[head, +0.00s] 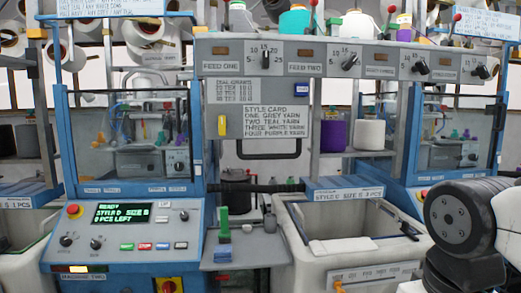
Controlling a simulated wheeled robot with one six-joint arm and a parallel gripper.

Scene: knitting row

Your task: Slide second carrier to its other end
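Machine two (125,215) is the blue knitting machine at left. Its display (122,213) reads READY, STYLE D, with a size and pieces-left line. Behind its window, small coloured parts (181,138) and grey mechanisms (140,160) show. They are too small to tell which one is the second carrier or at which end it stands. A second blue machine (445,140) with similar coloured parts behind its window (460,135) stands at right. My arm, black and white, fills the lower right corner; my gripper is not in view.
A grey feed panel (217,48) with several dials spans the top, and a style card (275,121) hangs below it. A grey bin (340,220) stands between the machines. A small shelf (245,252) holds a green item (223,225). Purple (334,135) and white (370,134) spools stand behind.

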